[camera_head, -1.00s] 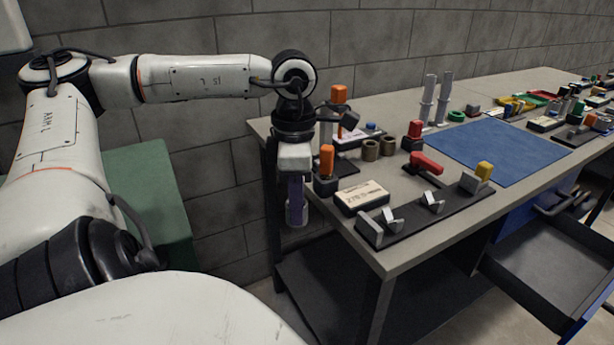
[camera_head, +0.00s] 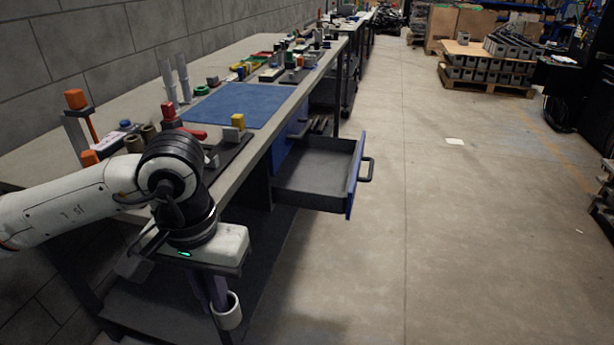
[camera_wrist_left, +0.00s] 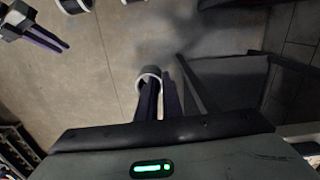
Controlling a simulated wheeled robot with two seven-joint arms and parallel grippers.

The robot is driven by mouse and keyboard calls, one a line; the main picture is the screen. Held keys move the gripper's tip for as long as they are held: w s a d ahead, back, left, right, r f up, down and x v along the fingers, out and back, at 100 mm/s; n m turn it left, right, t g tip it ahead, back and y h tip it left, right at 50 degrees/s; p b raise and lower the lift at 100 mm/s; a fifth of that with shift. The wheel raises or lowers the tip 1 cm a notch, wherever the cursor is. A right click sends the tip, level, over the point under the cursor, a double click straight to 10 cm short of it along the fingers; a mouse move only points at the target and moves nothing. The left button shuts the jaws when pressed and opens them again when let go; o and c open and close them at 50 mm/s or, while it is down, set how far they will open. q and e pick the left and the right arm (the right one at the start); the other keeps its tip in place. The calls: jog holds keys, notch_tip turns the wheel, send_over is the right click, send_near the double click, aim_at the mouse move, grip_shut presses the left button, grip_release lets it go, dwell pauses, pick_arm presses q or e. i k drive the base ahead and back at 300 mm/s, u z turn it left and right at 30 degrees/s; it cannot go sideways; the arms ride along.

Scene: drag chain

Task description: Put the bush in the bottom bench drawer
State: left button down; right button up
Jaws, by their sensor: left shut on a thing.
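The bush (camera_head: 228,312) is a short pale grey ring. My left gripper (camera_head: 218,296) points down and is shut on it, in the air beside the front left of the bench. In the left wrist view the bush (camera_wrist_left: 146,74) sits at the purple fingertips, partly hidden by them. The bottom bench drawer (camera_head: 318,180) is pulled out, its dark tray empty where I see it. It has a blue front with a dark handle, and lies beyond and right of the gripper. My right gripper (camera_wrist_left: 50,40) shows in the left wrist view, small and seemingly empty.
The bench top (camera_head: 120,100) holds a blue mat (camera_head: 238,104), two olive rings and several fixtures. A dark lower shelf (camera_head: 150,305) lies under the bench near the gripper. Tools show above the drawer's far side.

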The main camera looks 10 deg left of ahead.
aim_at(320, 175)
jog(key=z, duration=0.5)
jog(key=i, duration=1.85)
jog(key=u, duration=1.1)
jog(key=i, duration=0.6)
jog(key=z, duration=0.05)
